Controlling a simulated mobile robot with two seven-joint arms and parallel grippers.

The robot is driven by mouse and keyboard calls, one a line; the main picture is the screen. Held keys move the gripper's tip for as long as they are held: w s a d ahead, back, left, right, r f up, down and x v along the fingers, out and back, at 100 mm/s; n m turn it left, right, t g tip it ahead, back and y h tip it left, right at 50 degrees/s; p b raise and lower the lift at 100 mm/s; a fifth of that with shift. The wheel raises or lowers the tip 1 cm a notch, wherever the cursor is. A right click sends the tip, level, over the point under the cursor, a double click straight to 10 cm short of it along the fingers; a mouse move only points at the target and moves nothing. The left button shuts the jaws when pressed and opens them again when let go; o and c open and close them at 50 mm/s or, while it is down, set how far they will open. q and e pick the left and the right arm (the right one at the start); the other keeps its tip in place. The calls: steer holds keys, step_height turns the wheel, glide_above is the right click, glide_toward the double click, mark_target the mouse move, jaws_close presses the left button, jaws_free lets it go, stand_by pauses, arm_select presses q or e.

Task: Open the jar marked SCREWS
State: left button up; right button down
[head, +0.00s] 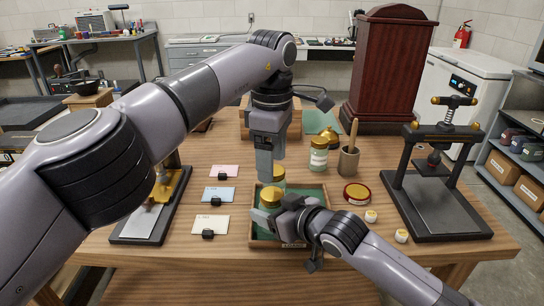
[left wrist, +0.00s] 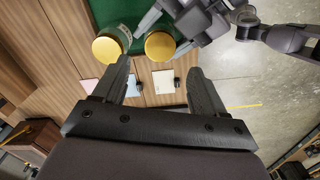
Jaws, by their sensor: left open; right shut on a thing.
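Two glass jars with gold lids stand in a green-lined wooden tray (head: 312,192), a front jar (head: 271,195) and a rear jar (head: 279,174). Their lids also show in the left wrist view, the front lid (left wrist: 159,46) and the other lid (left wrist: 107,50). I cannot read SCREWS on either jar. My right gripper (head: 272,210) is shut on the front jar, around its body below the lid. My left gripper (head: 264,172) points down above the jars, open and empty; its fingers (left wrist: 160,72) are apart from the lids. It partly hides the rear jar.
Another labelled jar (head: 319,155) stands behind the tray beside a pestle cup (head: 348,161). A red-rimmed tin (head: 356,193) and small white pots (head: 371,216) lie right. A black press (head: 436,190) stands far right. Cards with clips (head: 210,224) lie left of the tray.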

mark_target(272, 193)
arm_select(q)
steer(key=shift+r+m, duration=0.35)
steer(key=shift+m, duration=0.05)
steer(key=shift+f, duration=3.9)
steer(key=c, duration=1.1)
steer(key=shift+n, duration=1.7)
steer(key=o, duration=1.2)
steer(key=shift+r, duration=0.15)
